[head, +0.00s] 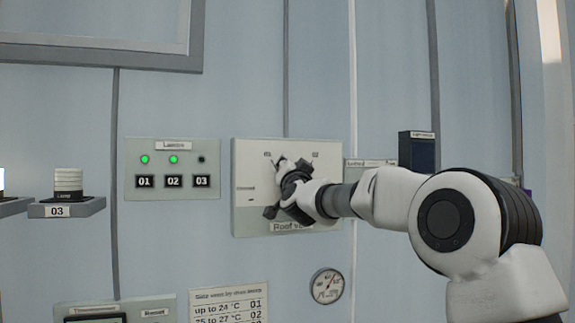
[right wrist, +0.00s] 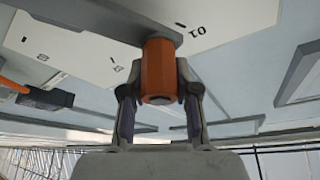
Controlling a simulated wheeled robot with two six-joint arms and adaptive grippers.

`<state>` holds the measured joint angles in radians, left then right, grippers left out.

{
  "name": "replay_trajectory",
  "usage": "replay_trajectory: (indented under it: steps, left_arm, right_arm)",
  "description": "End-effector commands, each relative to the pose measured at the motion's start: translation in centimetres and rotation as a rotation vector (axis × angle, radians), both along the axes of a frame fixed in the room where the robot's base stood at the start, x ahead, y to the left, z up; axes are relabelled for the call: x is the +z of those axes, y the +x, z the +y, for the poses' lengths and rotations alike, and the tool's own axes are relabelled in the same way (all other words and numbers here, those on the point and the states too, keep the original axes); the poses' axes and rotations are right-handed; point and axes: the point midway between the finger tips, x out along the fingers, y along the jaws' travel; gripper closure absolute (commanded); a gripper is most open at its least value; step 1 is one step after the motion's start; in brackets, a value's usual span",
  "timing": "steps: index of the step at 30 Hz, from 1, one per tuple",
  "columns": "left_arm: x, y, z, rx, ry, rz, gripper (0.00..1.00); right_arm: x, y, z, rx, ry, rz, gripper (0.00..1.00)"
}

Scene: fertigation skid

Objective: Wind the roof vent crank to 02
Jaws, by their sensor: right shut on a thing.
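The roof vent panel (head: 245,215) is a pale plate on the wall, with small marks along its top and left side. The label at its upper right (head: 315,154) looks like 02. My right gripper (head: 280,190) is in front of the panel and hides most of the crank. In the right wrist view the gripper (right wrist: 158,85) is shut around the orange crank handle (right wrist: 158,70). The grey crank arm (right wrist: 105,20) runs from the handle to the upper left. My left gripper is out of view.
A Lamps panel (head: 173,165) with two green lights lit is left of the vent panel. A dark box (head: 417,152) is on the wall to the right. A gauge (head: 327,285) and a temperature chart (head: 229,303) are below.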

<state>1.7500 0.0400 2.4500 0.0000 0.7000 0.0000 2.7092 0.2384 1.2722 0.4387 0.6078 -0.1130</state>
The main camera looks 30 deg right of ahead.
Motion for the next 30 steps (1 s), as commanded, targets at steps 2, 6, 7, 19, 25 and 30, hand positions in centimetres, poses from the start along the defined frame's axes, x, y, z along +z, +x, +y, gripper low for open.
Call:
replay_trajectory:
  steps: [2,6,7,19,25,30]
  left_arm:
    - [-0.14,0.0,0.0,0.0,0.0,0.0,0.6]
    - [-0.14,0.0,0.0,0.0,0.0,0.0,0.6]
    - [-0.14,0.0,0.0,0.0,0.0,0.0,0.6]
    - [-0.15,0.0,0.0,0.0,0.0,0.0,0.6]
    - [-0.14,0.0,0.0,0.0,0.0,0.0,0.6]
    - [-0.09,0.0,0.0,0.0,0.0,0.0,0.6]
  right_arm:
    - [-1.25,0.35,-0.15,0.003,0.01,0.02,1.0]
    - [-1.26,0.35,-0.17,0.003,0.01,0.021,1.0]
    - [-1.26,0.35,-0.17,0.003,0.01,0.021,1.0]
    - [-1.27,0.34,-0.18,0.002,0.011,0.02,1.0]
    - [-1.18,0.32,-0.18,0.002,0.009,0.019,0.45]
    - [-0.81,0.21,-0.12,0.002,0.007,0.013,0.45]
